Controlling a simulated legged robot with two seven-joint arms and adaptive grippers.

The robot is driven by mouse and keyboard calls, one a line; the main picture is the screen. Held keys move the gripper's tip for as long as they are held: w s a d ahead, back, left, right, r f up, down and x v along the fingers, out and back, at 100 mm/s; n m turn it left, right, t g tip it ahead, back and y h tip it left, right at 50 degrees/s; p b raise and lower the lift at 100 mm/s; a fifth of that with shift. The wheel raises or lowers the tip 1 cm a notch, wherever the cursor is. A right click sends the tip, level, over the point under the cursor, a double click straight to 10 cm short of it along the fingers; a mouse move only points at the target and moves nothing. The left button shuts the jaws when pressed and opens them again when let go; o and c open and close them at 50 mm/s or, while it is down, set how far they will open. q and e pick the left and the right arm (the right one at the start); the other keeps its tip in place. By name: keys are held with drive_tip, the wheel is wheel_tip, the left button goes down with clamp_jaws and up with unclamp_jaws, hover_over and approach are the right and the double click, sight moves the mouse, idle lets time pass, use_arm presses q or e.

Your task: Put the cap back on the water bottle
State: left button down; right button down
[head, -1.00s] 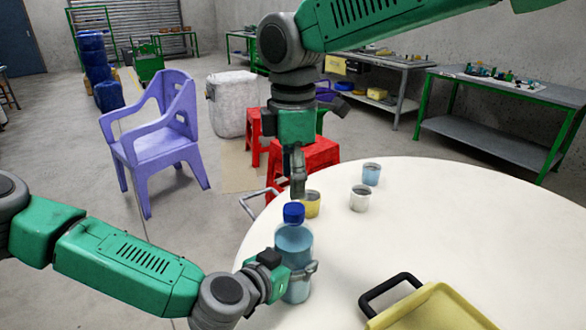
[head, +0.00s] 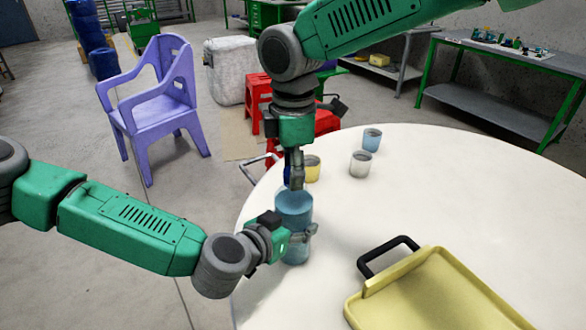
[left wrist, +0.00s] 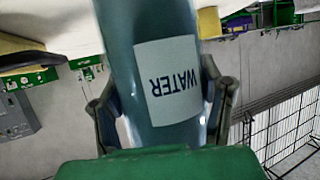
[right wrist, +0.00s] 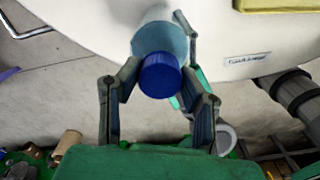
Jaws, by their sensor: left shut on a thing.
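The water bottle (head: 294,211) stands upright at the table's near left edge, translucent blue. Its "WATER" label (left wrist: 172,82) shows in the left wrist view. My left gripper (head: 299,240) is shut around the bottle's body. The dark blue cap (right wrist: 160,75) is at the bottle's top, in line with it; whether it is seated cannot be told. In the head view the fingers mostly hide the cap (head: 287,174).
A yellow tray (head: 440,305) with a black handle lies at the table's front right. Yellow (head: 312,170), white (head: 360,164) and blue (head: 372,140) cups stand behind the bottle. The middle of the white table (head: 450,190) is clear. A purple chair (head: 160,115) stands off the table.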

drive_tip(key=m, duration=0.4)
drive_tip(key=shift+m, duration=0.4)
drive_tip(key=m, duration=0.5)
drive_tip(key=c, duration=1.1)
unclamp_jaws()
drive_tip(key=shift+o, duration=0.2)
drive_tip(key=shift+r, duration=0.1)
drive_tip(key=shift+r, duration=2.15)
drive_tip(key=shift+c, duration=0.5)
